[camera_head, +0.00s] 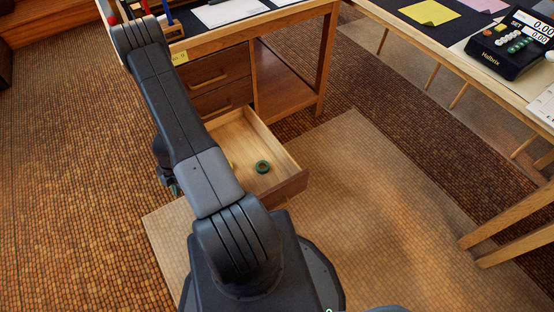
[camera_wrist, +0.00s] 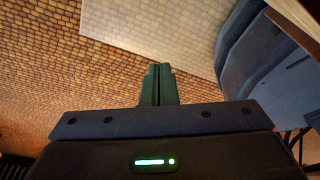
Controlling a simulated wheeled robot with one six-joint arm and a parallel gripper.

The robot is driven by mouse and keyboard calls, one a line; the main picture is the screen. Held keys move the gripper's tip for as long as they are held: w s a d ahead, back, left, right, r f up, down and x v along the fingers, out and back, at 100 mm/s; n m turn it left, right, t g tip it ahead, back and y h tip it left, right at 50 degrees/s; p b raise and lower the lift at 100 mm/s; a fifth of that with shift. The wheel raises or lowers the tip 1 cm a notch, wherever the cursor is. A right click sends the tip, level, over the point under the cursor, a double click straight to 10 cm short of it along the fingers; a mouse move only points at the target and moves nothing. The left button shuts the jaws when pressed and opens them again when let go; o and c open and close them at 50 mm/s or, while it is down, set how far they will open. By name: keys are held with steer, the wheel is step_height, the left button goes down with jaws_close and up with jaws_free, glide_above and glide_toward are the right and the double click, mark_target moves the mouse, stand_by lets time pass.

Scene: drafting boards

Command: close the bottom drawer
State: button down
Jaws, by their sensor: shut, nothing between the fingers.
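The bottom drawer (camera_head: 283,143) of the wooden desk is pulled well out in the head view. Its front panel (camera_head: 292,187) faces the lower right, and my arm covers its left part. A dark green ring (camera_head: 263,167) lies inside it. My gripper (camera_wrist: 158,72) is shut and empty in the wrist view, with the tiled floor behind its fingers. In the head view only a bit of the gripper end (camera_head: 174,188) shows, left of the drawer and beyond my arm. The gap between gripper and drawer cannot be judged.
Two upper drawers (camera_head: 212,75) above are shut. The desk top (camera_head: 262,33) bears paper and a pen holder. A second table (camera_head: 440,40) with a Halbrix device (camera_head: 508,45) stands at right. The pale mat (camera_head: 390,190) before the drawer is clear.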

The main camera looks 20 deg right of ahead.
steer(key=w+d+r+m+t+h+b, duration=0.1)
steer(key=w+d+r+m+t+b, duration=0.1)
steer(key=w+d+m, duration=0.7)
steer(key=w+d+r+m+t+h+b, duration=0.1)
steer(key=w+d+r+m+t+h, duration=0.2)
steer(key=d+m, duration=0.95)
steer(key=n+g+y+b, duration=0.1)
steer(key=n+g+b, duration=0.5)
steer(key=n, duration=2.8)
glide_toward(295, 179)
steer(key=s+r+p, duration=0.1)
steer(key=s+p, duration=0.1)
steer(key=s, duration=0.2)
steer(key=shift+m+g, duration=0.25)
steer(key=shift+g, duration=0.05)
steer(key=shift+w+d+f+b, duration=0.15)
steer(key=shift+f+b, duration=0.75)
steer(key=shift+f, duration=1.3)
steer(key=shift+w+d+f+b, duration=0.1)
steer(key=shift+f+b, duration=0.8)
steer(key=shift+f, duration=1.3)
